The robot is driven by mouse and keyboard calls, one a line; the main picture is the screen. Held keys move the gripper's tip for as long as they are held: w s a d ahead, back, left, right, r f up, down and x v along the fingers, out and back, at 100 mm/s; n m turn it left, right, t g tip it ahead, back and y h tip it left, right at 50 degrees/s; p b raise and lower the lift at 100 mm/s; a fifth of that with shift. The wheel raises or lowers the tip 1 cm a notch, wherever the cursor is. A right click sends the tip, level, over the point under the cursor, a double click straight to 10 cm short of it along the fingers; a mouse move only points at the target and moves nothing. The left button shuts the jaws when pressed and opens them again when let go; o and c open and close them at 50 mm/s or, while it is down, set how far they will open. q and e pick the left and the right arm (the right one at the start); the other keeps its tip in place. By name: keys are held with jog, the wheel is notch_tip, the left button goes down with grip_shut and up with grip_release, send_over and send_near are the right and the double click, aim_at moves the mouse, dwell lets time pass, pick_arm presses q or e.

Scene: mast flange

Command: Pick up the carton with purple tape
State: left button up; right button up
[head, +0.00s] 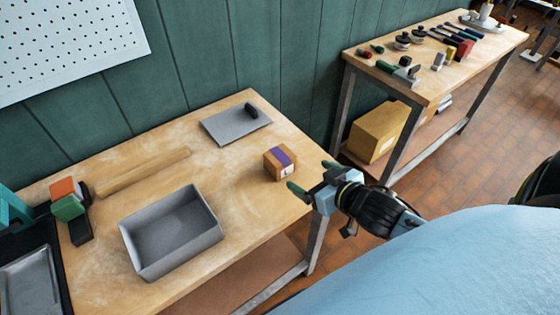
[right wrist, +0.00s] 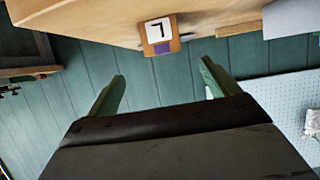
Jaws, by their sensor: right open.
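The carton with purple tape (head: 280,162) is a small brown box standing on the wooden table near its right edge. In the right wrist view the carton (right wrist: 160,36) shows a white label with a black 7 and purple tape, beyond the fingertips. My right gripper (head: 312,180) is open and empty, just right of the carton and apart from it. Its two green fingers (right wrist: 163,85) are spread wide in the right wrist view. My left gripper is not in view.
A grey open bin (head: 205,197) stands left of the carton on the table. A grey plate (head: 222,126) with a dark object lies behind it, and a wooden bar (head: 143,172) lies farther left. A second bench (head: 425,91) with tools stands at the back right.

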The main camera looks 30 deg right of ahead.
aim_at(285, 160)
jog(key=shift+w+r, duration=0.15)
jog(key=shift+w, duration=0.15)
jog(key=shift+w+y, duration=0.3)
jog(key=shift+w, duration=0.05)
jog(key=b+x, duration=0.1)
jog(key=x, duration=1.1)
jog(key=shift+w+a, duration=0.1)
jog(key=shift+w, duration=0.15)
jog(key=c, duration=1.2)
